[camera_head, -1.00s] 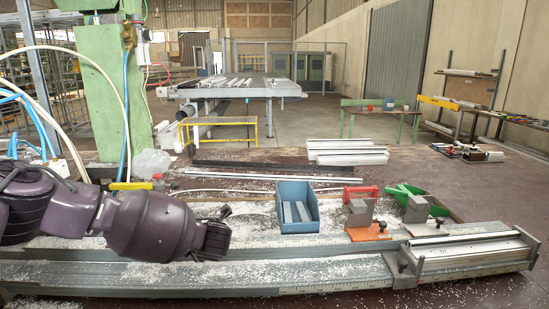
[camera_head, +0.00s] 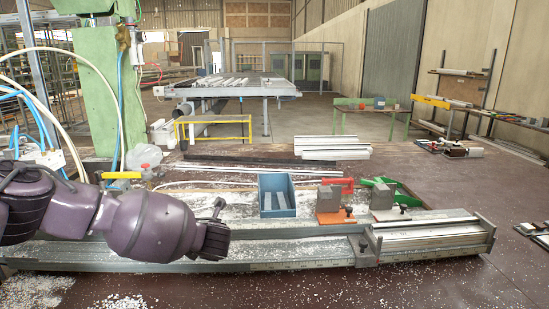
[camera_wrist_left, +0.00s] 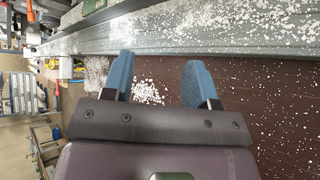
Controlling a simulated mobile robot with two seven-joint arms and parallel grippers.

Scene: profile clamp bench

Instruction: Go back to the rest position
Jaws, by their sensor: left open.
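My left arm (camera_head: 150,225) comes in from the left in the head view and reaches over the left part of the clamp bench (camera_head: 290,262). My left gripper (camera_wrist_left: 157,64) shows in the left wrist view with two blue fingers spread apart and nothing between them. In the head view the fingers are mostly hidden behind the wrist. My right gripper is not in view.
A blue bin (camera_head: 276,197) with metal pieces stands on the bench. A green column (camera_head: 105,90) stands at the back left.

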